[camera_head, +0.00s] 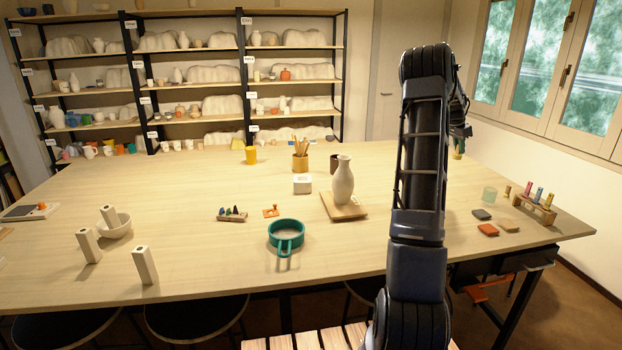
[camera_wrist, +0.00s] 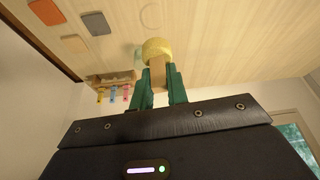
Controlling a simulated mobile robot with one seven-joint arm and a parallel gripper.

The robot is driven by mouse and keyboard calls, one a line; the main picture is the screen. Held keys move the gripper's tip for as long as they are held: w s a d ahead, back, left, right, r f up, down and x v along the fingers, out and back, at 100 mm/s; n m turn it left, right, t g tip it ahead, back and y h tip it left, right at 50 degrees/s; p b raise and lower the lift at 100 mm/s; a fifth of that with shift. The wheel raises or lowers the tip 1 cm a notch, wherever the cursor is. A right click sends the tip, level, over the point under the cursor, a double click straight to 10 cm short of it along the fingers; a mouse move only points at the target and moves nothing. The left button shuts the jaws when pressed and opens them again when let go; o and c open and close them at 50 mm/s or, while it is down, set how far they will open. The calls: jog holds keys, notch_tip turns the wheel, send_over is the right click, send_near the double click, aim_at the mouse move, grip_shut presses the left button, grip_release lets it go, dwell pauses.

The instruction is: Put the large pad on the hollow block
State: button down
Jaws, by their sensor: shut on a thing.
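My gripper (camera_wrist: 158,85) has green fingers and is shut on the wooden handle of a thick, round yellow pad (camera_wrist: 158,47), held out beyond the fingertips above the table. In the head view my gripper (camera_head: 458,145) is small and mostly hidden behind my arm, to the right of it. A low white block (camera_head: 302,186) with a dark mark on its front stands mid-table, left of the vase. Tall pale blocks with dark openings on top stand at the left (camera_head: 145,266). I cannot tell for certain which is the hollow block.
A wooden rack (camera_head: 534,209) with coloured handled tools stands at the right edge, near flat tiles (camera_head: 487,230) and a clear green cup (camera_head: 489,195). A white vase (camera_head: 343,182) stands on a board. A green pot (camera_head: 286,235) sits in front.

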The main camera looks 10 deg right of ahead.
jog(key=w+a+r+n+t, duration=0.15)
jog(key=w+a+n, duration=0.35)
jog(key=w+a, duration=0.8)
notch_tip(320, 180, up, 4)
jog(key=n+t+y, duration=0.2)
jog(key=n+y, duration=0.2)
jog(key=n, duration=0.7)
send_over(302, 176)
jog(key=s, duration=0.3)
jog(key=f, duration=1.9)
jog(key=shift+w+f, duration=0.2)
jog(key=shift+f, duration=0.05)
jog(key=c, duration=1.4)
grip_release()
jog(key=shift+a+f, duration=0.1)
jog(key=shift+f, duration=0.05)
jog(key=shift+c, duration=0.2)
jog(key=shift+o, duration=0.3)
jog(key=shift+t, duration=0.25)
